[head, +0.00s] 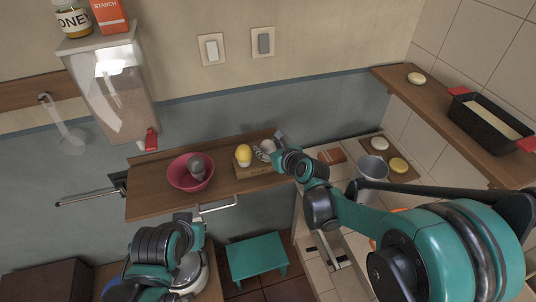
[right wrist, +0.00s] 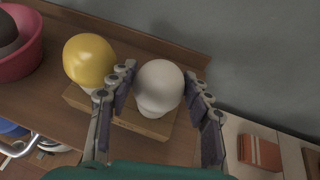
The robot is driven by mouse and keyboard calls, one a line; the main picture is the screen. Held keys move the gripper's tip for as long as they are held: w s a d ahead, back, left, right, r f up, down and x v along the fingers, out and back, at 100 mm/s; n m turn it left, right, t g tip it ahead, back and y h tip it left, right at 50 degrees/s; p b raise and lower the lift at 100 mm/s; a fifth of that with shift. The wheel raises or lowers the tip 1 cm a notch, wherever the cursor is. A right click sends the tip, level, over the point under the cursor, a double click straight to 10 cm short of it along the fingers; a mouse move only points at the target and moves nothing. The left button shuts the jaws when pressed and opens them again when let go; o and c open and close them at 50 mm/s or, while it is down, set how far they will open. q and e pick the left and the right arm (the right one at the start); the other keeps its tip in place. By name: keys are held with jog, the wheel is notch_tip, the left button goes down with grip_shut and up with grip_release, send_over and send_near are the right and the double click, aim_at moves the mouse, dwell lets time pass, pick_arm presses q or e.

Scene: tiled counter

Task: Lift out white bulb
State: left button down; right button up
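The white bulb (head: 268,146) stands upright in a wooden block (head: 258,171) on the shelf. In the right wrist view the white bulb (right wrist: 158,84) sits between the fingers of my right gripper (right wrist: 160,72), one finger on each side. The gripper is open, with a gap on the right side; contact at the left finger is unclear. A yellow bulb (right wrist: 89,60) stands in the same block (right wrist: 147,123), just left of the left finger. The bulbs' lower ends are hidden in the block. My left gripper (head: 190,217) is low at the left, away from the bulbs, its fingers unclear.
A pink bowl (head: 183,181) with a dark grey object in it stands left of the block on the wooden shelf (head: 148,205). A wall lies close behind. A red-brown box (head: 331,156) and a grey cup (head: 372,168) stand on the tiled counter to the right.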

aim_at(268, 141)
jog(key=c, duration=0.5)
jog(key=shift+r, duration=0.35)
notch_tip(268, 141, up, 4)
jog(key=shift+f+p, duration=0.1)
jog(key=shift+p, duration=1)
jog(key=p+v, duration=0.1)
jog(key=v, duration=0.3)
jog(key=w+d+p+v, duration=0.1)
jog(key=v, duration=0.3)
jog(key=p+v, duration=0.1)
jog(key=v, duration=0.4)
jog(key=shift+w+d+r+p, duration=0.1)
jog(key=shift+d+r+p, duration=0.2)
jog(key=shift+d+r, duration=0.1)
